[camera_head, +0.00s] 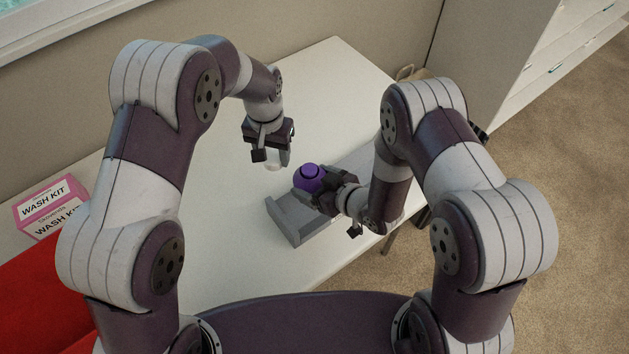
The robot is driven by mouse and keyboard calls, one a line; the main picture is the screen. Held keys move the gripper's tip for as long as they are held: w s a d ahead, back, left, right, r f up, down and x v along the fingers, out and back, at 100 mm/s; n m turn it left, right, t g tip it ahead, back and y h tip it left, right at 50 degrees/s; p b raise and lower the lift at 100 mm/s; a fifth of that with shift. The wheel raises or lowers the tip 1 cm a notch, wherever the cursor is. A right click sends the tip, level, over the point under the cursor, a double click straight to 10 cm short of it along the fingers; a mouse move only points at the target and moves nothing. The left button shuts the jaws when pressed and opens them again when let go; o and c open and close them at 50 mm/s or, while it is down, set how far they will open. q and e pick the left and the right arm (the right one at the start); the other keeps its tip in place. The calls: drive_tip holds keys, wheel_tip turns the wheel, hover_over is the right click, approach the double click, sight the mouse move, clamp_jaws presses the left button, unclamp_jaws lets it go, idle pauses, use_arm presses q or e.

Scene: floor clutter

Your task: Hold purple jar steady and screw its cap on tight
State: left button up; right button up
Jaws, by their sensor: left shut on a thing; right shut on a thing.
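The purple jar (308,178) is on the right side of the white table, above or on a grey stand-like object. Its round top with a darker ring faces up. My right gripper (327,193) is shut on the jar from its right side. My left gripper (272,155) points down, up and left of the jar and apart from it. It is shut on a small whitish round piece (274,167), which looks like the cap. The piece is partly hidden by the fingers.
The grey stand (290,219) lies under the jar and runs back to the right, partly behind my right arm. A pink wash kit box (48,204) and a red item (45,290) are at the left. The white table (225,245) is clear between.

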sight(309, 171)
use_arm(q)
drive_tip(key=d+r, duration=0.2)
drive_tip(key=s+d+r+m, duration=0.1)
drive_tip(key=d, duration=0.2)
drive_tip(key=d+r+m, duration=0.1)
drive_tip(key=d+r, duration=0.1)
drive_tip(key=shift+s+d+r, duration=0.15)
drive_tip(key=shift+s+r, duration=0.2)
drive_tip(key=shift+s, duration=0.05)
drive_tip(key=shift+s+r+m, duration=0.8)
drive_tip(key=shift+s+r, duration=0.15)
drive_tip(key=shift+r, duration=0.1)
drive_tip(key=shift+d, duration=0.1)
drive_tip(key=shift+f, duration=2)
drive_tip(key=shift+f, duration=0.1)
drive_tip(key=shift+w+d+f, duration=0.1)
drive_tip(key=shift+f, duration=0.7)
